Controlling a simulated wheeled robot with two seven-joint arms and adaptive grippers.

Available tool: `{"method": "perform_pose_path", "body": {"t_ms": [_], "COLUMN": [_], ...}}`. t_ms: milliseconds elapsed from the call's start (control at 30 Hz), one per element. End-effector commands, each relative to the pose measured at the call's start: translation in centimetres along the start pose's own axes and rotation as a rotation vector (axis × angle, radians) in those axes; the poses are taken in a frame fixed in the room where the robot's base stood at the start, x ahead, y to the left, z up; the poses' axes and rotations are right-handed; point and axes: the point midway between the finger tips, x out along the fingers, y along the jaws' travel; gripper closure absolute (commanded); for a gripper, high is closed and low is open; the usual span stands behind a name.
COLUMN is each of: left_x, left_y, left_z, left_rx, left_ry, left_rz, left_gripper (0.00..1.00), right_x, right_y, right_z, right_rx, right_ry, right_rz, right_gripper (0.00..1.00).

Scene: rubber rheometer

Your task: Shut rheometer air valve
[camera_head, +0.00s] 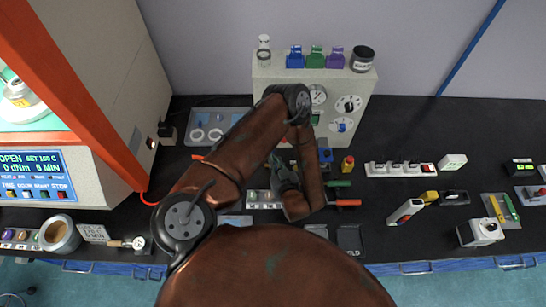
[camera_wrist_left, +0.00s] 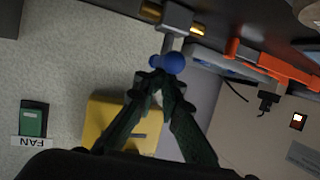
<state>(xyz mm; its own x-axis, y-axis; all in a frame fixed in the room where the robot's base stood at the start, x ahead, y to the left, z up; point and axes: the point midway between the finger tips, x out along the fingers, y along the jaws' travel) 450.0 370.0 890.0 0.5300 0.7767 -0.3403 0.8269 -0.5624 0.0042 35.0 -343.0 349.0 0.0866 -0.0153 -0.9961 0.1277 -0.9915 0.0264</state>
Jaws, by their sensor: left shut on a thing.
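In the left wrist view, a blue valve handle (camera_wrist_left: 168,63) sits on a grey metal stem below a fitting with brass ends (camera_wrist_left: 176,16). My left gripper (camera_wrist_left: 160,82) has its dark green fingers closed together at the handle, with their tips touching it. The fingertips hide part of the handle. In the head view my left gripper (camera_head: 284,176) is low in the middle of the bench, partly covered by my brown arm. The handle cannot be made out there. The rheometer (camera_head: 112,62) with its orange frame and blue display stands at the left.
A pale panel box (camera_head: 270,82) with dials stands at the back behind my arm. A power strip (camera_head: 390,169) and small tools lie to the right on the black bench (camera_head: 430,125). In the wrist view, a yellow block (camera_wrist_left: 118,122) and a FAN switch (camera_wrist_left: 33,120) are near the fingers.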

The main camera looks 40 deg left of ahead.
Motion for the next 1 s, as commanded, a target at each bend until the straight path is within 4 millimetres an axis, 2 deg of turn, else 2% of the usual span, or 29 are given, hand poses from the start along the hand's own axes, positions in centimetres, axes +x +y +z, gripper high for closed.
{"method": "perform_pose_path", "body": {"t_ms": [33,400,1000], "left_x": [-0.5,-0.4,-0.3], "left_y": [-0.2,-0.4,-0.4], "left_z": [1.9,2.1,2.3], "left_rx": [0.026,0.094,0.11], "left_ry": [-0.054,-0.057,-0.057], "left_rz": [0.045,0.229,0.277], "left_gripper": [1.0,1.0,1.0], "right_x": [-0.5,-2.0,-2.3], "right_y": [0.0,-0.2,-0.2], "right_z": [-0.1,-0.5,-0.5], "right_rx": [0.0,0.002,0.001], "right_ry": [0.002,0.006,0.005], "right_rz": [0.0,-0.003,-0.002], "right_gripper": [0.6,0.6,0.6]}}
